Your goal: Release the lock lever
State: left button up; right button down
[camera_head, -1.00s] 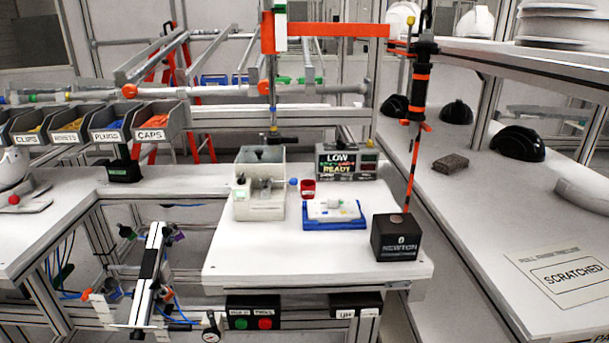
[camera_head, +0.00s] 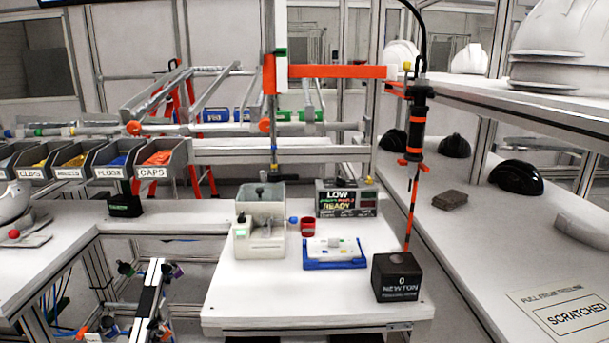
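A pale fixture box (camera_head: 258,246) stands on the white table, with a small metal mechanism on top. A blue ball knob (camera_head: 293,220) sticks out at its right side. A grey part with a red ball knob (camera_head: 14,234) rests on the left bench. I cannot tell which part, if either, is the lock lever. Neither of my grippers shows in the view.
An orange-banded tool (camera_head: 416,125) hangs above the block. Labelled bins (camera_head: 152,172) stand left.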

aim_at(80, 334)
jog(key=j+u, duration=0.35)
jog(key=i+j+u, duration=0.15)
jog(key=u, duration=0.2)
jog(key=i+j+u, duration=0.15)
jog(key=j+u, duration=0.2)
